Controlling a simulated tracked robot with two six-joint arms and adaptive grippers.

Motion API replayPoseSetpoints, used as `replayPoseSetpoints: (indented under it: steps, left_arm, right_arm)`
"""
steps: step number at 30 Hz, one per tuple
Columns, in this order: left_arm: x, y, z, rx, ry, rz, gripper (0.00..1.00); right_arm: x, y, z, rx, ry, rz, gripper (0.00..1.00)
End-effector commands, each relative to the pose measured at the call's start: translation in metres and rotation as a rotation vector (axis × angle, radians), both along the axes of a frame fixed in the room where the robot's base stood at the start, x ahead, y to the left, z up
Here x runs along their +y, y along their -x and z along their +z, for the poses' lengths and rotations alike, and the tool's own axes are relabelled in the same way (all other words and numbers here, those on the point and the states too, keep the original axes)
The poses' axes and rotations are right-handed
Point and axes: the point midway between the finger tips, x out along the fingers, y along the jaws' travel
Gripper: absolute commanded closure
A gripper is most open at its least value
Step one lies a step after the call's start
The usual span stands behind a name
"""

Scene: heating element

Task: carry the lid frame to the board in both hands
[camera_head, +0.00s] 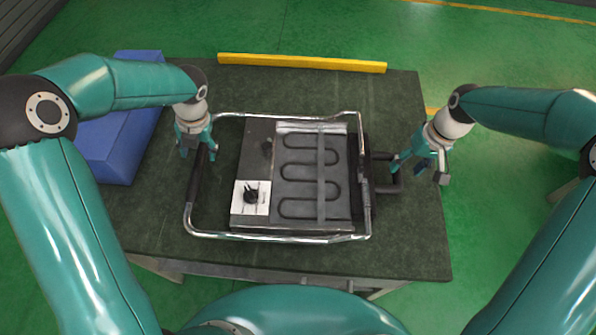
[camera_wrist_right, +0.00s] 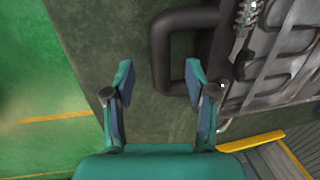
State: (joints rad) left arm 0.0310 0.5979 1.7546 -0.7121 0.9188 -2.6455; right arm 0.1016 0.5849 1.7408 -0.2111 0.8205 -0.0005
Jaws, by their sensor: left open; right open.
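The lid frame (camera_head: 290,237), a chrome tube with dark side grips, lies around the board (camera_head: 258,165), a dark plate with a heating coil and a knob on a white panel. My left gripper (camera_head: 198,154) is open at the frame's left side, by the upper end of its dark left grip; contact cannot be told. My right gripper (camera_head: 419,171) is open and empty to the right of the frame, near a dark loop handle (camera_head: 386,188). In the right wrist view its open fingers (camera_wrist_right: 160,74) point toward that handle (camera_wrist_right: 162,60).
The dark table (camera_head: 410,240) carries it all. A yellow bar (camera_head: 300,63) lies along the far edge. A blue block (camera_head: 117,145) is at the left edge, close to my left arm. The table's right part is mostly clear, with green floor beyond.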

Motion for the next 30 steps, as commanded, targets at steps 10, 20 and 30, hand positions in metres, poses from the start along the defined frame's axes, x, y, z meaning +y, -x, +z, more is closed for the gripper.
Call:
replayPoseSetpoints:
  steps: [10, 20, 30]
  left_arm:
    - [0.01, 0.001, -0.05, 0.001, 0.0, 0.0, 0.4]
    - [0.012, 0.001, -0.058, 0.0, 0.0, 0.001, 0.4]
    - [0.012, 0.001, -0.058, 0.0, 0.0, 0.001, 0.77]
  right_arm:
    - [0.01, 0.001, -0.05, 0.002, 0.0, 0.001, 0.44]
    - [0.012, 0.001, -0.058, 0.0, 0.0, 0.0, 0.44]
    - [0.012, 0.0, -0.058, 0.0, 0.0, 0.001, 0.81]
